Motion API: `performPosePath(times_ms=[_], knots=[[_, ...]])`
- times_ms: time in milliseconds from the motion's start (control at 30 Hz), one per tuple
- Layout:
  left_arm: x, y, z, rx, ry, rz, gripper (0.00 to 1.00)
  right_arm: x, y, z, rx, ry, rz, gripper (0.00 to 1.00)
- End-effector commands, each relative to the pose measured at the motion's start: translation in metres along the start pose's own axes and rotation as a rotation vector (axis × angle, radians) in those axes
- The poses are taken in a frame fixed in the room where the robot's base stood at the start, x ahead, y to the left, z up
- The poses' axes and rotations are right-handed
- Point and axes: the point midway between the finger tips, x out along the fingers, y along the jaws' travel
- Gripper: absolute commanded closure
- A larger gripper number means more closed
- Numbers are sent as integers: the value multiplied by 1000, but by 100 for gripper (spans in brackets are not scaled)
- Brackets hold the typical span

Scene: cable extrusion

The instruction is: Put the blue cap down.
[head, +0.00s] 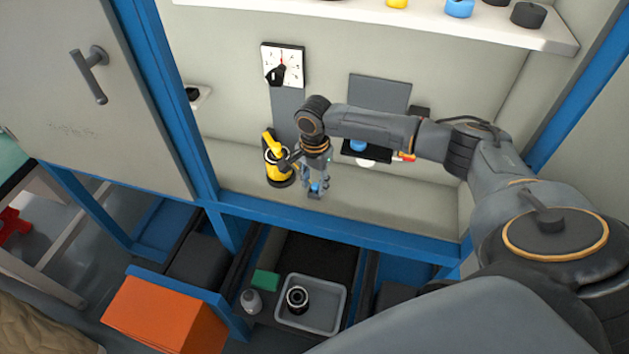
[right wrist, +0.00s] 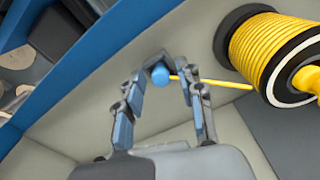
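A small blue cap (right wrist: 160,75) sits between the fingertips of my right gripper (right wrist: 165,82) in the right wrist view. The fingers close in around it, and the gripper seems shut on it. In the head view my right gripper (head: 316,190) points down just above the cabinet's pale floor (head: 370,205), with a bit of blue between its tips. Whether the cap touches the floor is hard to tell. My left gripper is not in view.
A yellow cable spool (head: 278,165) stands just left of the gripper; a thin yellow piece (right wrist: 225,83) reaches from its side towards the cap. A black tray (head: 372,155) holds another blue item (head: 358,146). The shelf above (head: 420,25) carries several caps. Floor right of the gripper is clear.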

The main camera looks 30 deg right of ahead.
Motion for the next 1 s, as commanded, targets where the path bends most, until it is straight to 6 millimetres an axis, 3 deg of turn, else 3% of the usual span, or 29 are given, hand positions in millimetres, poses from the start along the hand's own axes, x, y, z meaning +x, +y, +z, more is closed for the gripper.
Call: performPosePath(times_ms=[367, 467, 800, 1000], knots=[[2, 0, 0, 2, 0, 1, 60, -6, 0, -1, 1, 1, 0, 59], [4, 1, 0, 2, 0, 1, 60, -19, 0, -1, 0, 0, -2, 59], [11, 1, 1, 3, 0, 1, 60, -91, -1, 0, 1, 0, -3, 59], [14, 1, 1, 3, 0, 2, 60, -116, 0, 0, 1, 0, -1, 59]])
